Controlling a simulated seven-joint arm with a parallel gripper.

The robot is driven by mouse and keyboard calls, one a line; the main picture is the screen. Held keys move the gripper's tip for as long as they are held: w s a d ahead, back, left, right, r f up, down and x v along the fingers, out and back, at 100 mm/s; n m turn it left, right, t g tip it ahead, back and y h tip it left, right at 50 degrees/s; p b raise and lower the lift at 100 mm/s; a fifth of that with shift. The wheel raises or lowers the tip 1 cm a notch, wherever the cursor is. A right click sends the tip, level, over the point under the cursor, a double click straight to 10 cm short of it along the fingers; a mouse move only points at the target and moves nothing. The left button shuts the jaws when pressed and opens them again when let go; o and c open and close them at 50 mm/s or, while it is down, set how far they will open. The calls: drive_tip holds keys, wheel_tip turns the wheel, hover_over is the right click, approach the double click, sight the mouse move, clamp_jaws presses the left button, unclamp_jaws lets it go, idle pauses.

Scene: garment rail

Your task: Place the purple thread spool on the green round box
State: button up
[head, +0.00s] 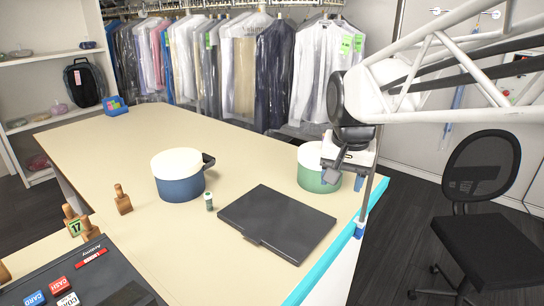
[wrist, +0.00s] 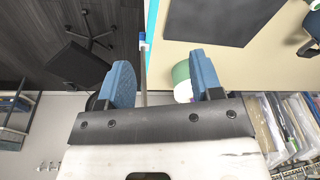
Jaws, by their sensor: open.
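The green round box (head: 310,178) with a white lid stands near the right edge of the counter. In the wrist view the green box (wrist: 181,72) is partly hidden behind the right finger. My gripper (head: 342,181) is open, over the counter's right edge and in front of the box's right side. Its blue fingers are spread with no object held in the wrist view (wrist: 162,70). I cannot make out a purple thread spool. A small upright green cylinder (head: 209,203) with a pale top, perhaps a spool, stands between the blue box and the dark plate.
A blue round box (head: 180,187) with a white lid stands left of the green box. A flat dark plate (head: 278,222) lies in front. Wooden stamps (head: 123,201) and a dark register (head: 85,275) are at left. A chair (head: 480,205) stands right of the counter (head: 130,145).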

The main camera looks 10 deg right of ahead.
drive_tip(key=s+a+f+n, duration=0.1)
drive_tip(key=s+f, duration=0.3)
drive_tip(key=s, duration=0.4)
drive_tip(key=s+f+n, duration=0.3)
drive_tip(key=s+f, duration=0.1)
drive_tip(key=s, duration=0.3)
drive_tip(key=shift+s+a+n+t, duration=0.3)
drive_tip(key=shift+s+a+n, duration=0.05)
drive_tip(key=shift+s+n, duration=0.05)
